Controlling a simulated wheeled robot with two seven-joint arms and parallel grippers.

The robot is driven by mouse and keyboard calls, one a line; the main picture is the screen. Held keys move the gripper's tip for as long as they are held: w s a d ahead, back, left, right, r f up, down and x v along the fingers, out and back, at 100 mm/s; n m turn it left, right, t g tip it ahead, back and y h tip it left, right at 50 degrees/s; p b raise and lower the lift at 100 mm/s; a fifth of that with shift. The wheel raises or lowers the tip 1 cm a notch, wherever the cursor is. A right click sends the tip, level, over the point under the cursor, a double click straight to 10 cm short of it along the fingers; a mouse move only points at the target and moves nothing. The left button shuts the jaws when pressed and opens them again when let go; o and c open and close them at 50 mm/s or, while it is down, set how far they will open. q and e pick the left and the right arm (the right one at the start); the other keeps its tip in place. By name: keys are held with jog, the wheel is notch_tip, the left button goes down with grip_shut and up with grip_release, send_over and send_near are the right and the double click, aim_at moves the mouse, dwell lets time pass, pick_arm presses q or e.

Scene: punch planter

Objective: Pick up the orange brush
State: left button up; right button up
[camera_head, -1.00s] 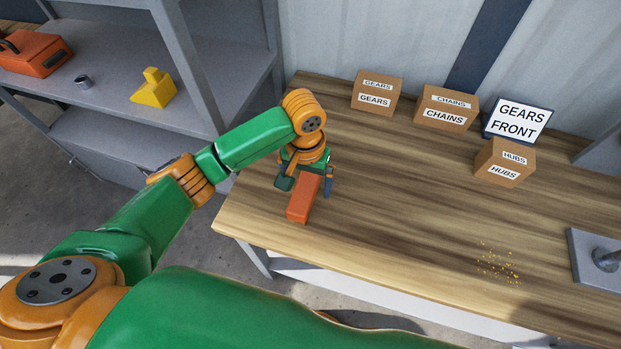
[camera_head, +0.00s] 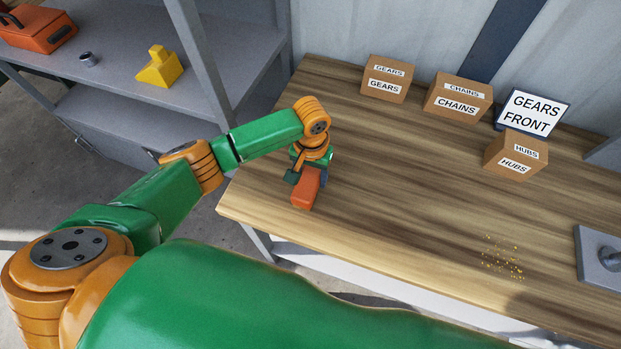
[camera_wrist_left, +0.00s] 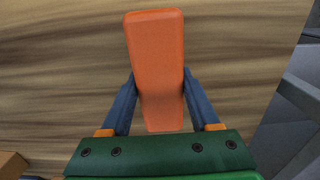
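The orange brush (camera_head: 306,190) is a plain orange block near the left end of the wooden workbench (camera_head: 400,185). In the left wrist view the brush (camera_wrist_left: 157,60) lies lengthwise between the two blue-grey fingers. My left gripper (camera_head: 309,175) is over the brush from above. In the left wrist view the fingertips of my left gripper (camera_wrist_left: 159,78) meet both sides of the brush, so it looks shut on it. I cannot tell whether the brush is clear of the bench top. My right gripper is not in view.
Boxes marked gears (camera_head: 386,80), chains (camera_head: 457,98) and hubs (camera_head: 515,155) stand along the back, with a sign (camera_head: 531,112). Golden bits (camera_head: 503,257) lie at the right front. A metal shelf (camera_head: 130,75) stands to the left. The middle of the bench is clear.

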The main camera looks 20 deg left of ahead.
pick_arm(q)
grip_shut()
jog(key=shift+r, duration=0.15)
notch_tip(320, 180, up, 2)
jog(key=shift+w+r, duration=0.1)
jog(key=shift+r, duration=0.1)
jog(key=s+d+r+p, duration=0.3)
jog(key=s+d+r, duration=0.6)
jog(key=d+r, duration=0.1)
jog(key=shift+d+r, duration=0.15)
jog(key=shift+d, duration=0.25)
